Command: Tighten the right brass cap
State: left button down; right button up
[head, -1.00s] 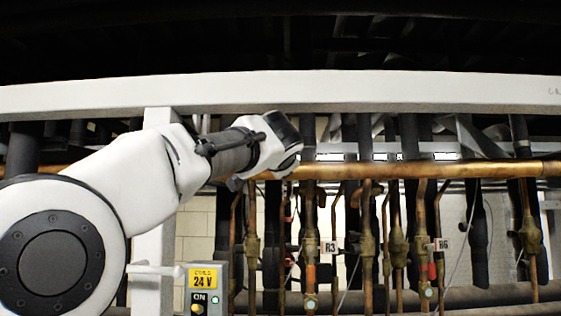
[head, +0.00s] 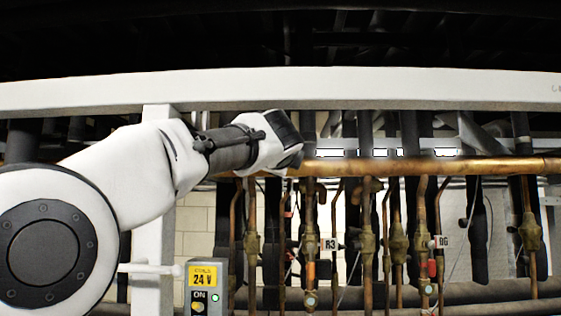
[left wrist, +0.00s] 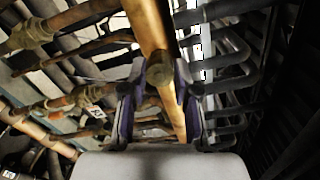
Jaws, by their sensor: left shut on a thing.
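My left gripper (head: 288,168) reaches in from the left to the long horizontal copper pipe (head: 430,169). In the left wrist view, its two dark fingers (left wrist: 160,88) stand on either side of a round brass cap (left wrist: 160,69), with the copper pipe (left wrist: 148,22) running behind it. The gripper is shut on this cap. In the head view the cap is hidden by the gripper, and I cannot tell from there whether it is the right one. My right gripper is not in view.
A white beam (head: 300,90) crosses above the pipe. Several vertical copper lines with brass valves (head: 366,242) hang below it, close together. A 24 V control box (head: 203,285) stands at lower left. Dark pipes (left wrist: 235,75) crowd the right of the wrist view.

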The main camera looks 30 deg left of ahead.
pick_arm(q)
jog(key=shift+r+m, duration=0.3)
jog(key=shift+m, duration=0.3)
jog(key=c, duration=1.2)
grip_release()
jog(key=o, duration=0.3)
jog(key=shift+a, duration=0.1)
jog(key=shift+o, duration=0.2)
jog(key=shift+w+a+f, duration=0.1)
jog(key=shift+f, duration=0.1)
